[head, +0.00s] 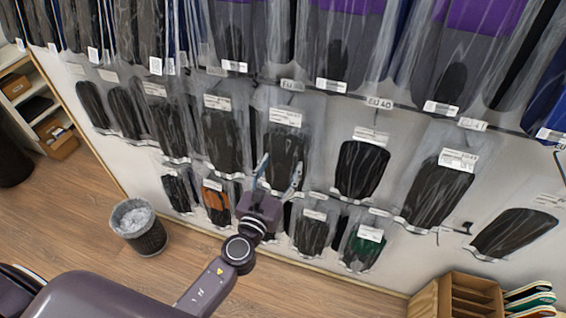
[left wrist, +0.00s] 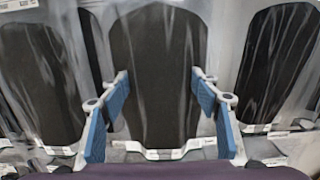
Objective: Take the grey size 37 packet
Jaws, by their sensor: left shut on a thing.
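A dark grey insole packet (head: 286,146) in a clear bag with a white label hangs in the middle row of the wall in the head view. Its printed size is too small to read. My left gripper (head: 279,172) is at this packet's lower half, with one blue-padded finger on each side. In the left wrist view the same packet (left wrist: 155,50) fills the middle, upright, and my left gripper (left wrist: 158,98) is shut on its sides. The packet still hangs among the others. My right gripper is not in view.
Similar dark packets hang close on both sides, one to the left (head: 222,140) and one to the right (head: 361,168). Smaller packets, including an orange one (head: 216,203) and a green one (head: 364,248), hang below. A waste bin (head: 150,238) stands on the wooden floor.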

